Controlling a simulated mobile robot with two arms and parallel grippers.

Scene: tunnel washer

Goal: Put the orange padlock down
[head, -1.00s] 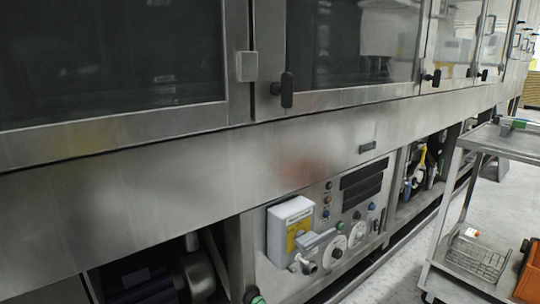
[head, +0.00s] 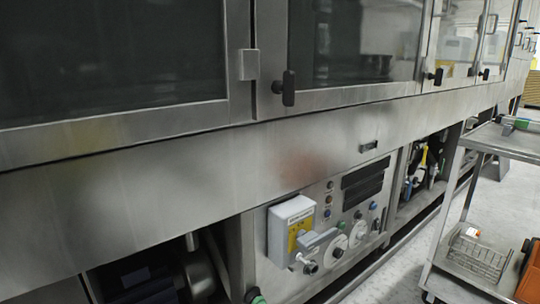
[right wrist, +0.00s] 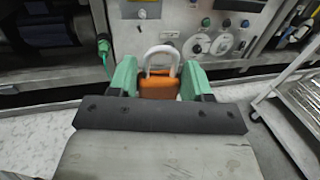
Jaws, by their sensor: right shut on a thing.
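The orange padlock (right wrist: 160,87) with its pale shackle shows in the right wrist view, between the green fingers of my right gripper (right wrist: 159,74). The gripper is shut on the padlock's body. The shackle points away from the gripper, toward the washer's lower control panel (right wrist: 190,25). The padlock hangs in front of the panel, and I cannot tell the gap. Neither gripper shows in the head view, and my left gripper is in no view.
In the head view, the control panel (head: 352,204) carries a white box (head: 291,226), knobs and dials under the washer's steel front. A steel trolley (head: 508,142) stands at the right. Its lower shelf holds a wire basket (head: 479,258) and an orange bin (head: 531,276). Pale floor lies between.

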